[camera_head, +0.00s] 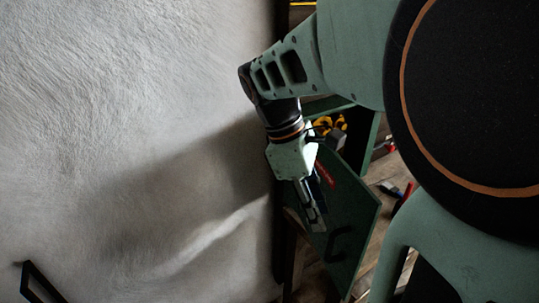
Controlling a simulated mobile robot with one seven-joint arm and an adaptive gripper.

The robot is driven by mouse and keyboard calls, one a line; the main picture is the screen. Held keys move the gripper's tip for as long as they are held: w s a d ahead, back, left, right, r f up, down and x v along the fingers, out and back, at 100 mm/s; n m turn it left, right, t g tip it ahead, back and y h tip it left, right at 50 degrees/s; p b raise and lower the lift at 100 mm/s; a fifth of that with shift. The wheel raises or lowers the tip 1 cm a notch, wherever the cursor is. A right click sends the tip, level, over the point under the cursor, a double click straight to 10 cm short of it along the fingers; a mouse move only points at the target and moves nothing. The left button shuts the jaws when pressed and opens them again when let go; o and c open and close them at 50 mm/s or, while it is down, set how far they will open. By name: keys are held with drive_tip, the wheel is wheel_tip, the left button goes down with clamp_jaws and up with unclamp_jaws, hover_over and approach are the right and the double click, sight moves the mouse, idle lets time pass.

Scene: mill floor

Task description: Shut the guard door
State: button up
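A green guard door (357,218) stands swung open from a green cabinet (362,134) at the lower right of centre. It has a dark C-shaped handle (338,244) and a small red marking on its face. My gripper (316,218) points down in front of the door's left part, close to its face, to the upper left of the handle. Whether it touches the door I cannot tell. The fingers look close together, but their gap is hidden by the viewing angle. The door's hinge is hidden behind my arm.
A pale rough wall (130,110) fills the left side, close to my gripper. Yellow and black items (330,124) lie inside the cabinet. Tools with red and blue handles (396,190) lie on a wooden surface at the right. A black frame (38,284) shows at the lower left.

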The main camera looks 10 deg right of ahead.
sight(328, 257)
drive_tip(key=x, duration=1)
drive_tip(key=shift+a, duration=0.1)
clamp_jaws()
